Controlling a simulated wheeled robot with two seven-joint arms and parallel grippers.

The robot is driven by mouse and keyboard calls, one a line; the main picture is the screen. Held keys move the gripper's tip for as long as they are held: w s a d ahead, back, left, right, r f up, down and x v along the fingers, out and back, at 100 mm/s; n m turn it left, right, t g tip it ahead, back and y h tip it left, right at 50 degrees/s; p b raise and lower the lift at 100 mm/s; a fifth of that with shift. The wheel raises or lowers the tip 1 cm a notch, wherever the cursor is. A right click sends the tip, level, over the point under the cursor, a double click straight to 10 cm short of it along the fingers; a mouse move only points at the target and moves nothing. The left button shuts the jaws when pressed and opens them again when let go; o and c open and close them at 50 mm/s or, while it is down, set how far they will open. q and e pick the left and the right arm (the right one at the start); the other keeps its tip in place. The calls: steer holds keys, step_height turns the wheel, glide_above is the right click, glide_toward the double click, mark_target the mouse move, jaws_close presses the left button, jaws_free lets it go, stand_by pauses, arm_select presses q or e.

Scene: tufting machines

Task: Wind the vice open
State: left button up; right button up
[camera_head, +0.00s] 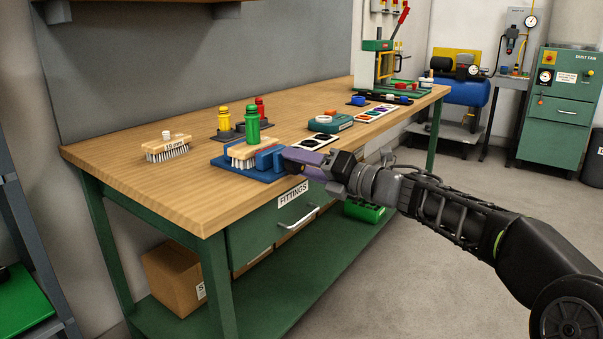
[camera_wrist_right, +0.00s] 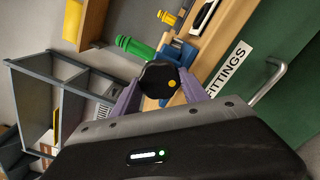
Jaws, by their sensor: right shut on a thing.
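The blue vice (camera_head: 268,158) is fixed near the front edge of the workbench. A wooden brush block with white bristles (camera_head: 240,152) sits at its jaws; I cannot tell whether it is clamped. My right gripper (camera_head: 300,162) reaches in from the right, with purple fingers at the front of the vice. In the right wrist view my right gripper (camera_wrist_right: 157,92) is shut on a black lobed knob (camera_wrist_right: 158,78) with a yellow dot. Part of the blue vice (camera_wrist_right: 182,52) shows behind the knob. The vice's screw is hidden. My left gripper is not in view.
On the wooden bench top (camera_head: 110,150) stand another brush (camera_head: 167,148), a green handled piece (camera_head: 252,122), a yellow one (camera_head: 224,119) and a teal device (camera_head: 330,123). A drawer labelled FITTINGS (camera_head: 265,233) is below the arm. Floor at right is clear.

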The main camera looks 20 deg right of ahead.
steer(key=shift+f+n+b, duration=0.1)
steer(key=shift+n+b, duration=0.3)
steer(key=shift+n, duration=0.4)
steer(key=o, duration=1.4)
steer(key=shift+c, duration=0.2)
steer(key=p+v, duration=0.1)
steer(key=v, duration=0.6)
steer(key=shift+s+d, duration=0.25)
